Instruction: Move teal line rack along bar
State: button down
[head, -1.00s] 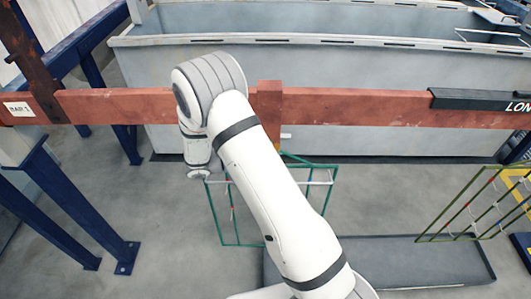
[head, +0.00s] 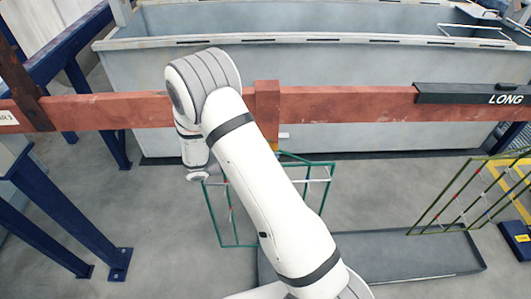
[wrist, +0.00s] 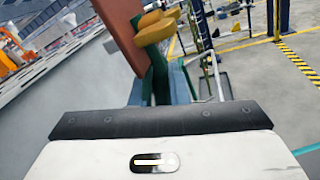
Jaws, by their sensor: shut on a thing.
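The teal rack (head: 328,190) is a thin open frame hanging below the red-brown bar (head: 350,104). Its middle is hidden behind my white arm. A red-brown upright block (head: 267,98) with a yellow piece below it sits at the bar above the rack. In the wrist view, teal uprights (wrist: 160,82) and yellow rounded pieces (wrist: 155,30) stand just beyond my gripper (wrist: 160,122). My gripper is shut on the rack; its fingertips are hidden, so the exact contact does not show.
A black block marked LONG (head: 470,94) sits on the bar at right. A green rack (head: 465,200) hangs at far right. A grey tank (head: 350,60) stands behind the bar. A dark tray (head: 400,255) lies on the floor. Blue supports (head: 75,225) stand at left.

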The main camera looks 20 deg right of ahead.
jog(key=s+d, duration=0.2)
jog(key=d, duration=0.8)
jog(key=shift+s+d+r, duration=0.15)
jog(key=shift+s+d, duration=0.15)
jog(key=shift+s, duration=0.05)
dwell(1.0)
dwell(0.3)
jog(key=s+d+b, duration=0.1)
jog(key=s+d, duration=0.2)
jog(key=d, duration=0.8)
jog(key=shift+d, duration=0.35)
dwell(1.2)
jog(key=shift+d, duration=0.15)
